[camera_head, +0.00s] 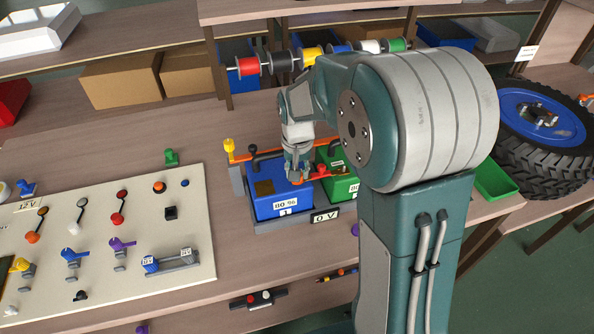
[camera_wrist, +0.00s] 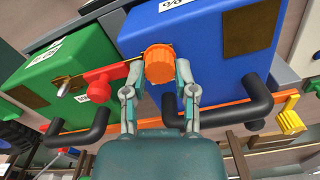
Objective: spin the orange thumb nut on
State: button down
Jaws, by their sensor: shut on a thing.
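The orange thumb nut (camera_wrist: 159,64) sits on top of the blue battery (camera_wrist: 215,35), at the end of a red link bar (camera_wrist: 104,77). My gripper (camera_wrist: 160,82) is shut on the nut, one finger on each side of it. In the head view my gripper (camera_head: 298,172) points down at the blue battery (camera_head: 279,201), and the nut is mostly hidden there. The red bar reaches across to the green battery (camera_wrist: 60,78), where a metal stud shows beside a red knob. Whether the nut is fully seated I cannot tell.
Black handles (camera_wrist: 240,112) stand along the batteries' edge near my fingers. A white control panel (camera_head: 200,279) is at left, and a wheel (camera_head: 540,130) at right.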

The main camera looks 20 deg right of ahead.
jog(key=m, duration=0.3)
jog(key=shift+m, duration=0.4)
jog(key=m, duration=0.3)
jog(key=shift+m, duration=0.4)
jog(key=shift+c, duration=1.6)
grip_release()
